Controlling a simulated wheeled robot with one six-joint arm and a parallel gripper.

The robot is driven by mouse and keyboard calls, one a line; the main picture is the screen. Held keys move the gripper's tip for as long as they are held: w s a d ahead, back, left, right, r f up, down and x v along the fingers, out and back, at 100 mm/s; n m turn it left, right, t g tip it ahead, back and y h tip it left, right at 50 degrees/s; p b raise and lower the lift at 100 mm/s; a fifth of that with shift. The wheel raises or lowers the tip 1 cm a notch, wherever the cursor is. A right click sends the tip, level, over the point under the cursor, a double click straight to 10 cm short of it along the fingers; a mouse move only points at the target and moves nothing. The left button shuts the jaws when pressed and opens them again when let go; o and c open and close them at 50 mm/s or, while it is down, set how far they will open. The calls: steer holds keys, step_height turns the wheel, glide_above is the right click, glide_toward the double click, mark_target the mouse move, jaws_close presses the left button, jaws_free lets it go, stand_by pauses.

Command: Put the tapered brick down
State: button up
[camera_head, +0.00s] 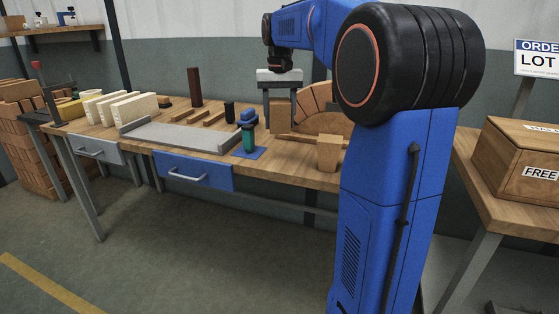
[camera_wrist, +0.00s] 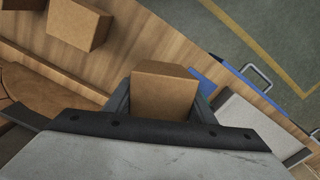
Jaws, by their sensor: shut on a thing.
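My gripper (camera_head: 280,112) is over the back right of the workbench, pointing down, with its jaws shut on a tan tapered brick (camera_head: 281,106). In the wrist view the held tapered brick (camera_wrist: 165,92) sits between the two fingers (camera_wrist: 163,104), its end face towards the camera. Its lower end is close to the bench top; I cannot tell whether it touches. A second tan tapered brick (camera_head: 329,153) stands on the bench near the front edge, right of my gripper. It also shows in the wrist view (camera_wrist: 78,24), apart from the held one.
A curved wooden arch form (camera_head: 318,100) stands behind and right of my gripper. A wooden strip (camera_head: 305,138) lies close by. Left are a blue-and-teal tool (camera_head: 248,133) on a blue mat (camera_head: 246,154), a grey tray (camera_head: 180,137), wooden strips and pale blocks (camera_head: 130,107).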

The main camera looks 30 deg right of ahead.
steer(key=m, duration=0.5)
steer(key=shift+m, duration=0.3)
steer(key=m, duration=1.1)
steer(key=shift+r, duration=0.1)
steer(key=m, duration=0.6)
steer(key=shift+f, duration=5)
steer(key=shift+f, duration=0.15)
steer(key=o, duration=1.3)
